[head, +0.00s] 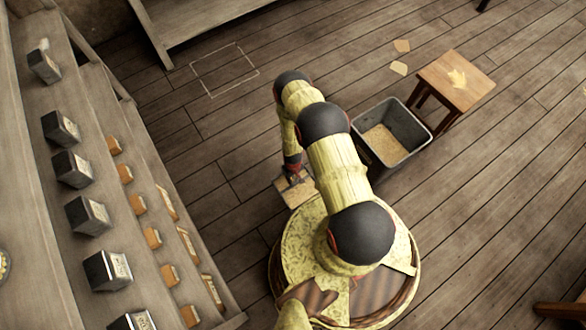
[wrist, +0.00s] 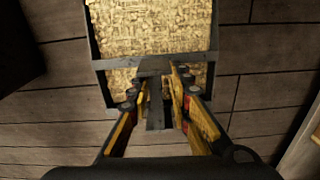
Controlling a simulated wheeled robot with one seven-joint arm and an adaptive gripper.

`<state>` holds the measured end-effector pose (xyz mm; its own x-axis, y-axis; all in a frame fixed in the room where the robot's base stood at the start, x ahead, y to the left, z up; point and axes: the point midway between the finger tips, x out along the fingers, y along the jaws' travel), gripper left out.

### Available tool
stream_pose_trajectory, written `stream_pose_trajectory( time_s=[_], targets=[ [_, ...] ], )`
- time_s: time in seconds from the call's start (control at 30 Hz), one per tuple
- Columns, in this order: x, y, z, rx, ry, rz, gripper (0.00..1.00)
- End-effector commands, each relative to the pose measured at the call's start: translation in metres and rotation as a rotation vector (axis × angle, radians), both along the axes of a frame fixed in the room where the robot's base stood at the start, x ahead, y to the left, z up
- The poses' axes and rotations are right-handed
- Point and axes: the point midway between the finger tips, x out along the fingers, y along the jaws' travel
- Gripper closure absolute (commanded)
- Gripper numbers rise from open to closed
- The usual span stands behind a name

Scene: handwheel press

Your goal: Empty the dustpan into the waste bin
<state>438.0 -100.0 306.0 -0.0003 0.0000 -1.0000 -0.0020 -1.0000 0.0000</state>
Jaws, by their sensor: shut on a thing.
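The dustpan (wrist: 101,66) has a dark frame and handle, and its pan is full of pale yellow, chip-like material. My gripper (wrist: 159,92) is shut on the dustpan's handle, with the pan beyond the fingers in the wrist view. In the head view the dustpan (head: 297,190) shows partly from behind my arm, above the floor near my base; its exact height and tilt are hard to tell. The waste bin (head: 408,152) is a dark square box to the right of my arm, open at the top, with tan material inside.
A small wooden stool (head: 455,80) stands right beside the bin. Two tan pieces (head: 400,56) lie on the floor behind it. A stepped shelf (head: 105,200) with several tins and small blocks runs along the left. A pale rectangle (head: 224,70) is outlined on the open plank floor.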

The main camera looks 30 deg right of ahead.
Motion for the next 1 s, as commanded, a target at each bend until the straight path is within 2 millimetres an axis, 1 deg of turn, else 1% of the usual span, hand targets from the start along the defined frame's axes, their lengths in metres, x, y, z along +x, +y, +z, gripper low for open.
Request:
stream_pose_trajectory(
  time_s=[0.03, 0.1, 0.6, 1.0],
  targets=[
    [0.001, 0.0, 0.006, 0.0, -0.001, 0.0, 1.0],
    [0.001, 0.0, 0.011, 0.0, -0.001, 0.0, 1.0],
    [0.001, 0.0, 0.045, 0.0, -0.001, 0.0, 1.0],
    [0.001, 0.0, 0.048, 0.0, 0.0, 0.0, 1.0]
  ],
)
